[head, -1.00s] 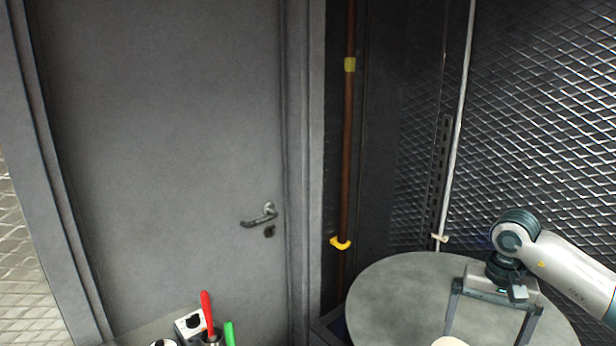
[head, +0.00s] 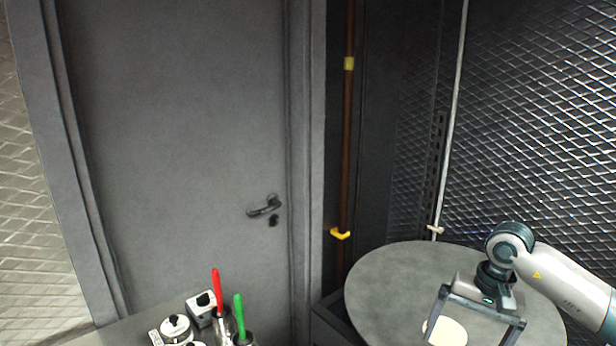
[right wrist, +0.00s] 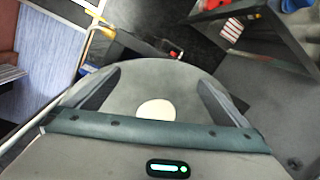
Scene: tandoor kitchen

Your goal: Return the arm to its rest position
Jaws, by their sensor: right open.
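My right arm comes in from the right in the head view. Its gripper (head: 470,336) is open and empty, pointing down over the grey round table (head: 390,275). A pale flat disc (head: 445,331) lies on the table, below and between the fingers in the picture. In the right wrist view, the open fingers (right wrist: 160,80) spread to either side of the disc (right wrist: 156,110), with nothing gripped. The gap between the fingers and the disc is hard to judge. My left gripper is in neither view.
A counter at the bottom left holds a red-handled tool (head: 216,290), a green-handled tool (head: 239,312) and white canisters (head: 175,328). A grey door (head: 180,150) and a mesh wall (head: 540,120) stand behind. A brown pipe (head: 347,150) runs upright behind the table.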

